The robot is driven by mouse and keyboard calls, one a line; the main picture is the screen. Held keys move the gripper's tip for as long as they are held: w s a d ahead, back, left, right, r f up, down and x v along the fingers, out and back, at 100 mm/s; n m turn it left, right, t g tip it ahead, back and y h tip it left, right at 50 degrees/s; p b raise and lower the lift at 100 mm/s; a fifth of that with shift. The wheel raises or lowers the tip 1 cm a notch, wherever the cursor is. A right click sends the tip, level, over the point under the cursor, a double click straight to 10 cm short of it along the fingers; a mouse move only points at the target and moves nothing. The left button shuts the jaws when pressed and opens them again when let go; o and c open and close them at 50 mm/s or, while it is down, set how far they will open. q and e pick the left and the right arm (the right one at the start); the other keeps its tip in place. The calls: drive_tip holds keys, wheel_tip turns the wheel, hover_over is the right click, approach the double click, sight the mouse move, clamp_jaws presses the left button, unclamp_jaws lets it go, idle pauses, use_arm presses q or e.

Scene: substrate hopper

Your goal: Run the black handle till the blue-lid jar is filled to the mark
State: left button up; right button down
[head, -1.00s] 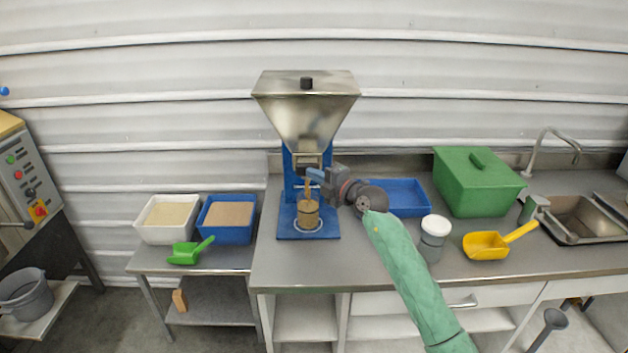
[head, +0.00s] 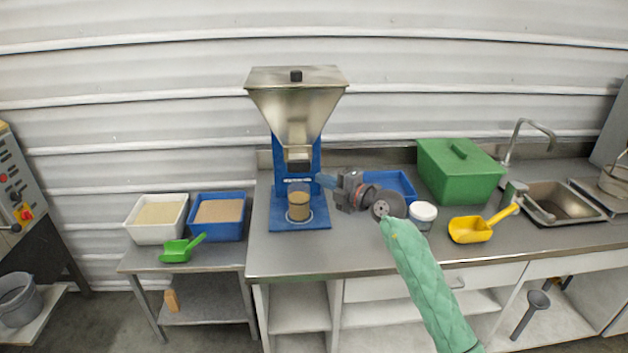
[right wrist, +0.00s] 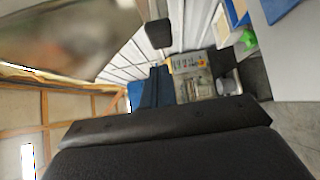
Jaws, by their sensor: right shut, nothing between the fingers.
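The hopper (head: 297,105) is a metal funnel on a blue stand (head: 318,155), with a black knob (head: 296,76) at its top. A black block (right wrist: 158,33) shows in the right wrist view; I cannot tell if it is that knob. A clear jar (head: 299,203) stands upright under the spout (head: 298,166), partly filled with brown substrate; clear wall shows above the substrate. Its mark is too small to read, and no blue lid shows on it. My left gripper is out of view.
A white-lidded jar (head: 423,213) stands behind my right forearm. A blue tray (head: 400,184), green box (head: 459,170) and yellow scoop (head: 472,230) are to the right. White (head: 132,222) and blue (head: 240,222) bins and a green scoop (head: 178,251) are on the left table.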

use_arm(q)
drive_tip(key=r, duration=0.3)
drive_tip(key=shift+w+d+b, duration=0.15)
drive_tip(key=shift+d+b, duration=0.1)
drive_tip(key=shift+b, duration=0.15)
use_arm(e)
drive_tip(key=v, duration=0.3)
drive_tip(key=shift+s+d, duration=0.15)
drive_tip(key=shift+d, duration=0.05)
drive_tip(key=shift+s, duration=0.1)
